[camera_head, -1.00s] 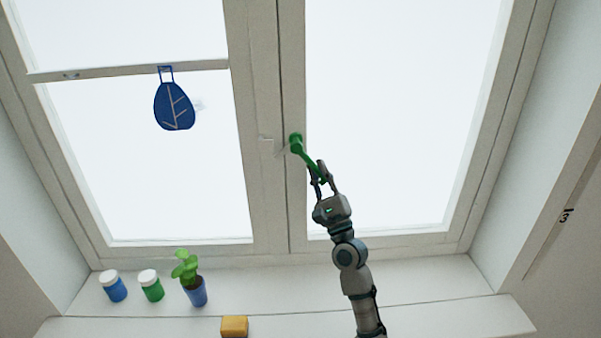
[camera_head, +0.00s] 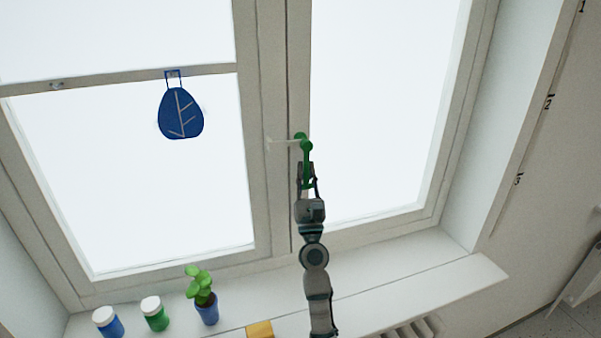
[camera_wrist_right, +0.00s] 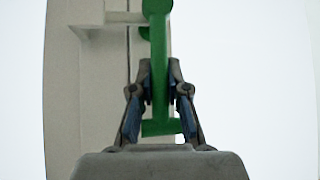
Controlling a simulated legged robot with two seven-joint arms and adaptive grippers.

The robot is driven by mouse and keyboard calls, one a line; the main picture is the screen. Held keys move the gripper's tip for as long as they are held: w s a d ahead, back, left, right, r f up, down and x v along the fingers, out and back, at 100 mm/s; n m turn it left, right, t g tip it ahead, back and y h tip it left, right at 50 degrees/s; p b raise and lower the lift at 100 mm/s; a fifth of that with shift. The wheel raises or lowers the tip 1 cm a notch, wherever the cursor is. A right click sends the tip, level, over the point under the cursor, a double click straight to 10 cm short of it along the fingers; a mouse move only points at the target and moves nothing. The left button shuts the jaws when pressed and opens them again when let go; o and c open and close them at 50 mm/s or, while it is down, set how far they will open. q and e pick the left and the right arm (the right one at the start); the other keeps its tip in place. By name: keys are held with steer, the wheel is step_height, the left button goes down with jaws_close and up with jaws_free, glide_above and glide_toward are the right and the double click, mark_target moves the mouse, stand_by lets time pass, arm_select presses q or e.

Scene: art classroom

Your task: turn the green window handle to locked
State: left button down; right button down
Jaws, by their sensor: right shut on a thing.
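The green window handle (camera_head: 307,154) is on the window's middle frame in the head view. Its lever points almost straight down from its pivot. My right gripper (camera_head: 307,178) comes up from below and is shut on the lever's lower part. In the right wrist view the green lever (camera_wrist_right: 158,75) runs down between the two fingers of my right gripper (camera_wrist_right: 158,95), and its end shows below the fingertips. A small pale bar (camera_head: 283,141) lies beside the pivot on the left. My left gripper is not in view.
A blue leaf ornament (camera_head: 181,112) hangs on the left pane. On the sill (camera_head: 400,262) stand a blue-bodied jar (camera_head: 109,323), a green-bodied jar (camera_head: 155,316), a potted plant (camera_head: 204,297) and a yellow block (camera_head: 260,330). The sill's right part is clear.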

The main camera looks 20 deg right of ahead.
steer(key=shift+a, duration=0.2)
steer(key=shift+d, duration=0.1)
steer(key=c, duration=1.1)
jaws_free()
steer(key=shift+c, duration=0.2)
steer(key=shift+a, duration=0.2)
steer(key=v, duration=1.2)
steer(key=shift+f, duration=0.1)
